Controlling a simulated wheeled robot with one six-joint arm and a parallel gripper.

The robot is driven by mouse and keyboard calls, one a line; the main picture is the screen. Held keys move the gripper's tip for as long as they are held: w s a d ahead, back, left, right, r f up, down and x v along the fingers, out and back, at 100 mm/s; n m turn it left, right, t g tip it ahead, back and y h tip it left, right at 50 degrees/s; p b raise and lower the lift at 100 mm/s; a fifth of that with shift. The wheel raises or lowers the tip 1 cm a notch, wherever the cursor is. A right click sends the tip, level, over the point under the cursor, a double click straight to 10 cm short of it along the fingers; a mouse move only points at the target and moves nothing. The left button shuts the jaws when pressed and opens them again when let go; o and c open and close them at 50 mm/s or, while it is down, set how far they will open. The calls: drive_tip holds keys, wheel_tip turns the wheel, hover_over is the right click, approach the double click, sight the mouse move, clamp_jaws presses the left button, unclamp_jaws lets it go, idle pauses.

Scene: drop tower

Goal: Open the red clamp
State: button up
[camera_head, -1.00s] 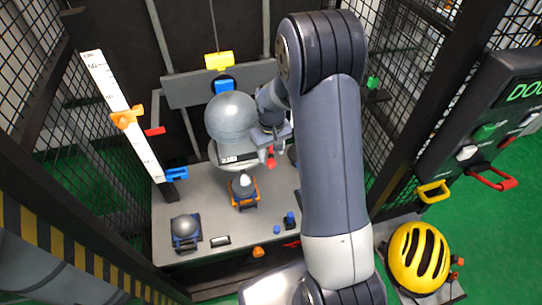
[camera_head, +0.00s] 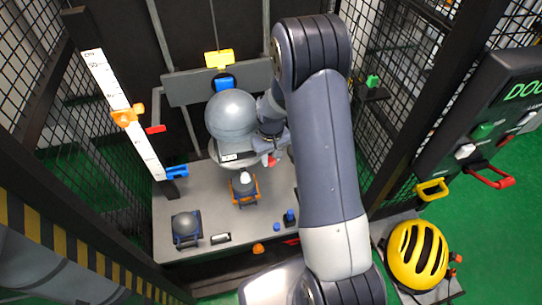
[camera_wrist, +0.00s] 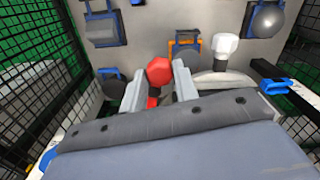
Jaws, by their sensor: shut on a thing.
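The red clamp shows as a red knob (camera_wrist: 159,71) with more red below it between my fingers in the wrist view. In the head view a small red part of it (camera_head: 271,160) shows beside the large grey ball (camera_head: 231,114). My gripper (camera_wrist: 158,84) is shut on the red clamp, one finger on each side of the knob. In the head view my gripper (camera_head: 270,148) is just right of the ball and partly hidden by my arm. The rest of the clamp is hidden by my fingers and wrist.
A grey ball in an orange-and-blue holder (camera_head: 244,195) stands close in front. Another ball in a blue holder (camera_head: 185,228) is at front left. A white ruler (camera_head: 120,105) and black mesh walls flank the bench. A yellow helmet (camera_head: 418,255) lies at right.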

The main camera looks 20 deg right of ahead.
drive_tip(key=c, duration=0.4)
drive_tip(key=shift+o, duration=0.2)
drive_tip(key=shift+w+a+f+m+b, duration=0.15)
drive_tip(key=shift+a+m+b, duration=0.15)
drive_tip(key=shift+m+b, duration=0.45)
drive_tip(key=shift+a+r+m+b, duration=0.25)
drive_tip(key=shift+m+b, duration=0.15)
drive_tip(key=shift+m, duration=0.25)
drive_tip(key=shift+w, duration=0.1)
drive_tip(key=o, duration=1)
drive_tip(key=shift+f, duration=0.1)
drive_tip(key=shift+c, duration=0.2)
wheel_tip(320, 180, up, 11)
drive_tip(key=b, duration=0.1)
